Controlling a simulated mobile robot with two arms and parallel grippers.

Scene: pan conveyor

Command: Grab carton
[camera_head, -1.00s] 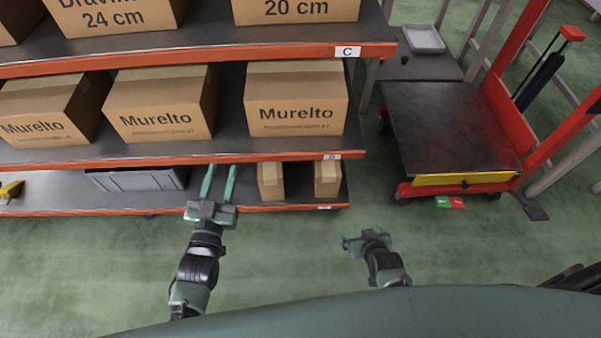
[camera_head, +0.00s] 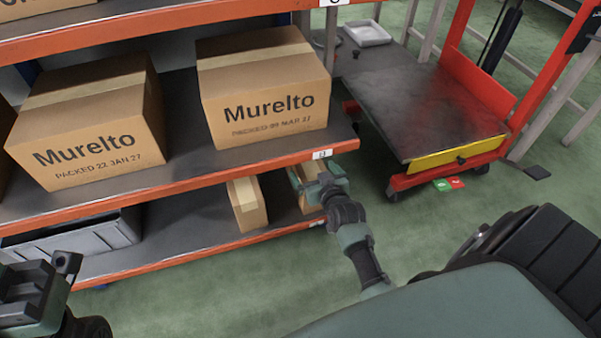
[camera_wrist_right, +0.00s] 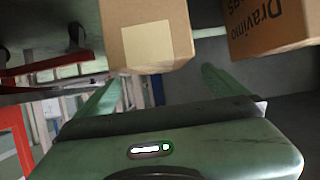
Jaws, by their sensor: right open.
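Several large brown Murelto cartons stand on the middle shelf, one in front at the right (camera_head: 263,95) and one left of it (camera_head: 90,120). Two small cartons sit on the lower shelf, the left one (camera_head: 246,203) clear and the right one (camera_head: 308,204) partly hidden by my right gripper (camera_head: 308,176). My right gripper is open at the shelf's right end. In the right wrist view, a carton with a pale label (camera_wrist_right: 150,45) lies ahead between its spread fingers, and a carton marked Dravinio (camera_wrist_right: 265,25) is to the right. My left gripper (camera_head: 38,290) is cut off at lower left; its fingers are unclear.
The orange edge of the middle shelf (camera_head: 180,190) runs just above the small cartons. A grey bin (camera_head: 75,238) is on the lower shelf. A red cart with a dark platform (camera_head: 425,105) stands to the right. The green floor (camera_head: 220,290) in front is open.

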